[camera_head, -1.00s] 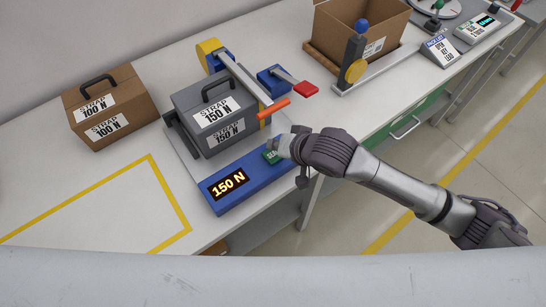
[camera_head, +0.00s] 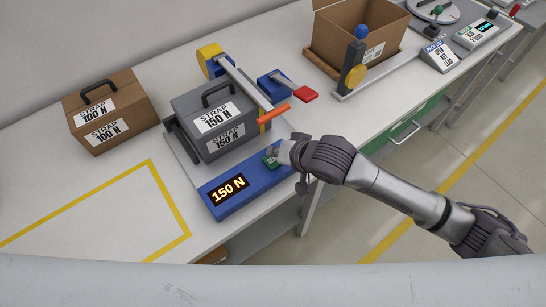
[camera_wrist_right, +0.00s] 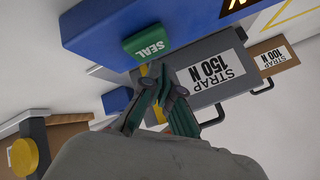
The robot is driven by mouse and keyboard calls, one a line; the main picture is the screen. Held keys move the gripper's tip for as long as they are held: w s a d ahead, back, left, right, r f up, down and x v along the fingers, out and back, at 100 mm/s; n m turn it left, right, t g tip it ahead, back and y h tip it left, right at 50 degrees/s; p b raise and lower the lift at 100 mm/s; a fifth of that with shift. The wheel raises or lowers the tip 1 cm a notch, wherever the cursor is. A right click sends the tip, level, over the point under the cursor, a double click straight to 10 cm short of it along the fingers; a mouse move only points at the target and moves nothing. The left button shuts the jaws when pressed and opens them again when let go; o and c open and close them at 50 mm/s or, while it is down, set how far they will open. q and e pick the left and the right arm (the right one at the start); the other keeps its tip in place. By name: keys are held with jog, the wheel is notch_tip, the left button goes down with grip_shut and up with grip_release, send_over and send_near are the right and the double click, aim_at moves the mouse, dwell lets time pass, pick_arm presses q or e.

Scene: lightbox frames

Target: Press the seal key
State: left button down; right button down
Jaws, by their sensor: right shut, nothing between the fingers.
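The green seal key (camera_head: 269,160), marked SEAL, sits at the right end of the blue panel (camera_head: 245,186), whose display reads 150 N. In the right wrist view the key (camera_wrist_right: 149,42) is seen whole, with its lettering in plain sight. My right gripper (camera_head: 281,154) is at the key's right side in the head view and hides part of it. In the wrist view its fingertips (camera_wrist_right: 163,80) are together and empty, close to the key's edge. I cannot tell if they touch it. My left gripper is not in view.
A grey case (camera_head: 205,125) marked STRAP 150 N stands behind the panel, under a hinged arm with an orange handle (camera_head: 273,114). A brown case (camera_head: 110,108) stands left. A blue block with a red lever (camera_head: 305,95) lies behind. The yellow-outlined area (camera_head: 95,205) is empty.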

jog(key=shift+f, duration=0.15)
dwell(0.4)
jog(key=shift+f, duration=0.25)
jog(key=shift+f, duration=0.5)
dwell(0.6)
dwell(0.4)
jog(key=shift+r+p, duration=0.9)
jog(key=shift+p, duration=0.35)
jog(key=shift+r, duration=0.1)
notch_tip(320, 180, up, 5)
jog(key=p, duration=0.6)
